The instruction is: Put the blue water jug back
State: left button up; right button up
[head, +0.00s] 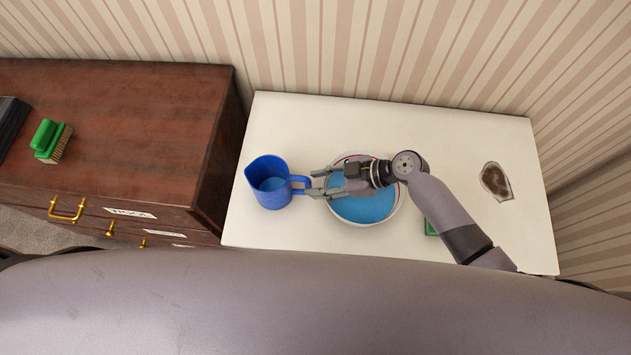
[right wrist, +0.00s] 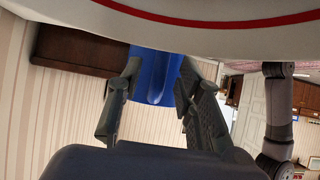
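The blue water jug (head: 267,193) stands upright on the left part of the white table, its handle pointing right. Something lighter blue shows inside it. My right gripper (head: 312,183) is open just right of the jug, its fingertips at the outer end of the handle. In the right wrist view the jug (right wrist: 154,75) shows between the two spread fingers (right wrist: 157,92), with a gap around the handle. I cannot tell whether a finger touches the handle. My left gripper is not in view.
A white basin (head: 366,221) of blue water sits under my right gripper. A green object (head: 430,228) is partly hidden by my right arm. A dark stain (head: 496,181) marks the table's right. A brown drawer cabinet (head: 130,110) at left holds a green brush (head: 50,140) and a dark object (head: 10,122).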

jog(key=b+v, duration=0.2)
jog(key=v, duration=0.8)
jog(key=shift+d, duration=0.3)
